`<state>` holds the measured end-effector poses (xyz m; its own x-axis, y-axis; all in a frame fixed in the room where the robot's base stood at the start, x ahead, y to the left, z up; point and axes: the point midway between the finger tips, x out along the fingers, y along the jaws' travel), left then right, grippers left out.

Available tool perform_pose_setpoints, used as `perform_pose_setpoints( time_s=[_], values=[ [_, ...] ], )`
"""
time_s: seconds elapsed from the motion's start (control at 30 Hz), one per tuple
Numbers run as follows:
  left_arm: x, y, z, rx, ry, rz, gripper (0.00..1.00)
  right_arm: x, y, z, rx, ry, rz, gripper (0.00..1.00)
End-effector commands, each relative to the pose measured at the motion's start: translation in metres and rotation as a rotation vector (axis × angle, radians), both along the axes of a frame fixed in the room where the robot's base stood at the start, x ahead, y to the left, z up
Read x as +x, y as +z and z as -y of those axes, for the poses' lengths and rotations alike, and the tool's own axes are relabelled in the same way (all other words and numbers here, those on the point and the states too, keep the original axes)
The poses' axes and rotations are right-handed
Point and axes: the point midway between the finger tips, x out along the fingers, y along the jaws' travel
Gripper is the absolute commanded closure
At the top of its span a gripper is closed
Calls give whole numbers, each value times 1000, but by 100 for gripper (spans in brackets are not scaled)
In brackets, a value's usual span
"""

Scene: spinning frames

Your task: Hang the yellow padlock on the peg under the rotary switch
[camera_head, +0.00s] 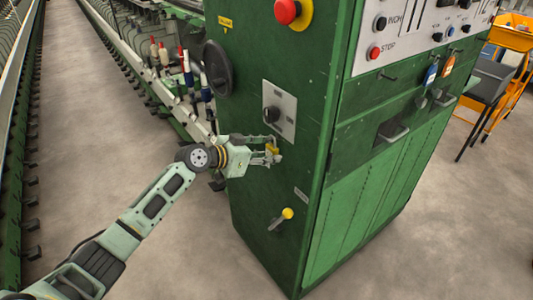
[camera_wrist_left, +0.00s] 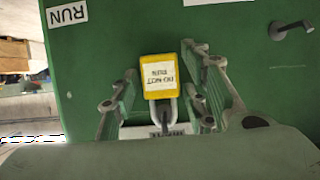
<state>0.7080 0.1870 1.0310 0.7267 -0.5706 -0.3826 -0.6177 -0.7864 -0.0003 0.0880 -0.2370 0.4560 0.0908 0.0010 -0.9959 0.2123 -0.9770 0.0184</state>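The yellow padlock (camera_head: 272,149) is between the fingertips of my left gripper (camera_head: 268,151), by the green cabinet's side. In the left wrist view the padlock (camera_wrist_left: 160,72) has a white label and its grey shackle points down in the picture. The rotary switch (camera_head: 271,114) is on a grey plate just above the gripper in the head view. A dark peg (camera_wrist_left: 292,28) sticks out of the green panel at upper right in the wrist view, apart from the padlock. My right gripper is out of view.
The green cabinet (camera_head: 262,200) carries a yellow-knobbed lever (camera_head: 287,213) below the gripper, a black handwheel (camera_head: 217,68) and a red button (camera_head: 287,11). Spinning frames (camera_head: 135,55) stand behind it. Floor (camera_head: 180,240) left of the cabinet is clear.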

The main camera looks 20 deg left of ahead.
Motion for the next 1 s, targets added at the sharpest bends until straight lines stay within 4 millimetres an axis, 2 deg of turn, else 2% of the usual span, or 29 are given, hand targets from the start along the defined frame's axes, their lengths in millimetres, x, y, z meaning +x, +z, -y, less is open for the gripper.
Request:
perform_pose_setpoints(
  time_s=[0.1,0.47,0.57,1.0],
  values=[
    [0,0,0,0,0,0,46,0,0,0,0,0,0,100],
    [-3,0,-3,2,1,-1,46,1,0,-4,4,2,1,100],
    [-12,5,-11,2,1,-1,46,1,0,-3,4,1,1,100],
    [-75,37,-60,3,1,-3,46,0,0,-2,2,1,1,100]
  ],
)
